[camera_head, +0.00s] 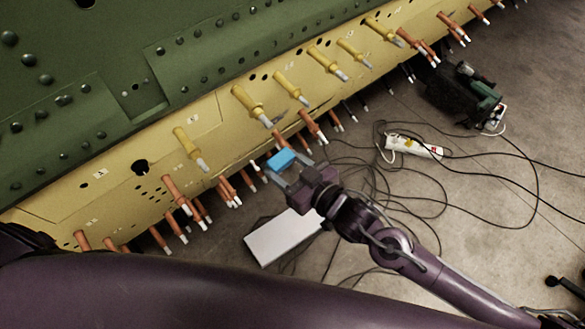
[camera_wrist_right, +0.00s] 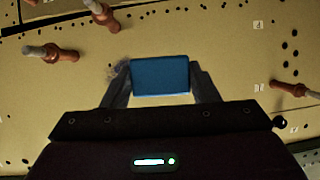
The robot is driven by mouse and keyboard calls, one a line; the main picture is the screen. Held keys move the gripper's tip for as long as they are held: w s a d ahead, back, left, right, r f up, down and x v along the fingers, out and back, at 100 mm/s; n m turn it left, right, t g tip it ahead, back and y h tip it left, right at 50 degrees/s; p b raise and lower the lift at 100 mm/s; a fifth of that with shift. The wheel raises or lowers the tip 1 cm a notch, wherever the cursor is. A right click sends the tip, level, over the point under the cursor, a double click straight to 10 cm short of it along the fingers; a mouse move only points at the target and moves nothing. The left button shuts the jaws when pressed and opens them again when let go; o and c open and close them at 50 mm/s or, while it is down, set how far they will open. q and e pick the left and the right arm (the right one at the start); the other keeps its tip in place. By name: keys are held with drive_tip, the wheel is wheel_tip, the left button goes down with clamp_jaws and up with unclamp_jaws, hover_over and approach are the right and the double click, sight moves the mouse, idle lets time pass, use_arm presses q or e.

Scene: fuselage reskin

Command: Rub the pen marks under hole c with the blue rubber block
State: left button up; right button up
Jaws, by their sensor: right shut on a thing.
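The blue rubber block (camera_head: 281,160) is held between the fingertips of my right gripper (camera_head: 284,172), in front of the lower edge of the yellow skin panel (camera_head: 115,160). In the right wrist view the block (camera_wrist_right: 160,76) sits squarely between both fingers of my right gripper (camera_wrist_right: 162,86), with yellow panel behind it. I cannot tell whether it touches the panel. A faint grey scribble, seemingly pen marks (camera_wrist_right: 119,72), shows just left of the block, partly hidden by the left finger. Hole letters are too small to read, so I cannot tell which is hole c. My left gripper does not show.
Orange-brown fasteners (camera_head: 178,196) and yellow ones (camera_head: 247,102) stick out of the panel on both sides of the gripper. Green riveted skin (camera_head: 60,60) lies above. Cables, a power strip (camera_head: 413,147) and a white box (camera_head: 283,237) lie on the floor.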

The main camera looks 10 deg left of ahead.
sight(262, 129)
drive_tip(key=shift+w+d+f+m+t, duration=0.1)
drive_tip(key=shift+w+d+m+t, duration=0.3)
drive_tip(key=shift+w+d+t, duration=0.15)
drive_tip(key=shift+w+a, duration=0.1)
drive_tip(key=shift+a, duration=0.1)
drive_tip(key=w+a, duration=0.1)
drive_tip(key=w+a+r+b, duration=0.1)
drive_tip(key=w+a, duration=0.1)
drive_tip(key=a, duration=0.1)
drive_tip(key=shift+a+r+b, duration=0.1)
drive_tip(key=shift+r+b, duration=0.15)
drive_tip(key=shift+b, duration=0.1)
drive_tip(key=shift+w+a+r, duration=0.2)
drive_tip(key=shift+w+a, duration=0.4)
drive_tip(key=shift+a, duration=0.1)
drive_tip(key=shift+w+d, duration=0.1)
